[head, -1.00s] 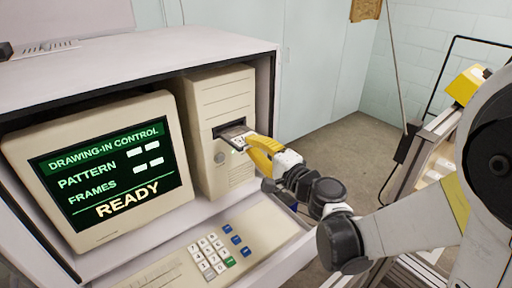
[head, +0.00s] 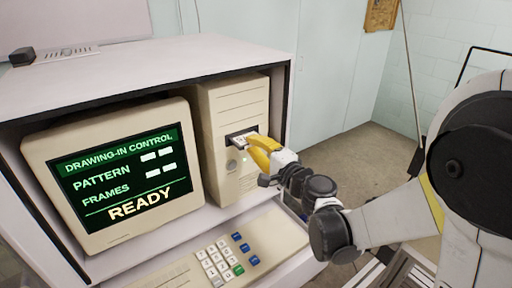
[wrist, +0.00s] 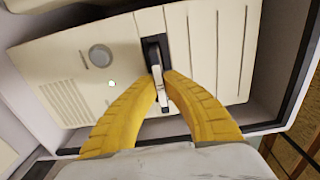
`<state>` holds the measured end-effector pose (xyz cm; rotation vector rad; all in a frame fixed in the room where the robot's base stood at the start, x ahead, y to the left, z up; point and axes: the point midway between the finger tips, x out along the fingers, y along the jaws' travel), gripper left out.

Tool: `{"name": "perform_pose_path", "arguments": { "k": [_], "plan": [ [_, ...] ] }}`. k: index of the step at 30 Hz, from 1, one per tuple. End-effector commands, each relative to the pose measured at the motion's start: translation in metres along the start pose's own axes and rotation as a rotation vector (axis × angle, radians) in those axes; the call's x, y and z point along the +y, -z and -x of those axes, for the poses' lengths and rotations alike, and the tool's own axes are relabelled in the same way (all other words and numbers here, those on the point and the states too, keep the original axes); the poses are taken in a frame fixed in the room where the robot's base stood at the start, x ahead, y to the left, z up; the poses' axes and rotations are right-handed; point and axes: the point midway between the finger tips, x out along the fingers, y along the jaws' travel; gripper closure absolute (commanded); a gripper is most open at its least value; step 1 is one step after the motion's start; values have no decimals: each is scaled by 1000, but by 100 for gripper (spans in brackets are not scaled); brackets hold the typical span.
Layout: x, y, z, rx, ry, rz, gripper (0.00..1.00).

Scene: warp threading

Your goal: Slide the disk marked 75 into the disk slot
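The disk (head: 241,142), with a pale label, sits edge-in at the disk slot (head: 232,136) on the front of the beige computer tower (head: 225,105). Its inner part is hidden in the slot and its number cannot be read. My gripper (head: 252,146) has its yellow fingers closed about the disk's outer end, right in front of the slot. In the wrist view the fingers (wrist: 161,84) meet around the narrow pale disk (wrist: 159,96), seen nearly edge-on, and the dark slot (wrist: 154,52) lies straight ahead of it.
The monitor (head: 115,180) left of the tower reads READY. A keypad (head: 220,262) lies on the shelf below. The cabinet's side edge (head: 283,110) stands close to the right of the tower. A round button (wrist: 100,56) and a green light (wrist: 111,83) are beside the slot.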

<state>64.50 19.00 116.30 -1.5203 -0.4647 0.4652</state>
Motion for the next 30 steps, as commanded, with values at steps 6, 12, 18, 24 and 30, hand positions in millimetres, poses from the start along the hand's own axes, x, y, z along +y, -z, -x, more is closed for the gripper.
{"name": "perform_pose_path", "arguments": {
  "k": [6,12,18,24,30],
  "plan": [
    [1,-1,-12,-2,0,0,100],
    [1,0,-20,-1,0,0,100],
    [1,0,-23,-1,0,0,100],
    [0,0,-24,-1,0,0,100],
    [0,0,-23,-1,0,0,100]
  ]
}}
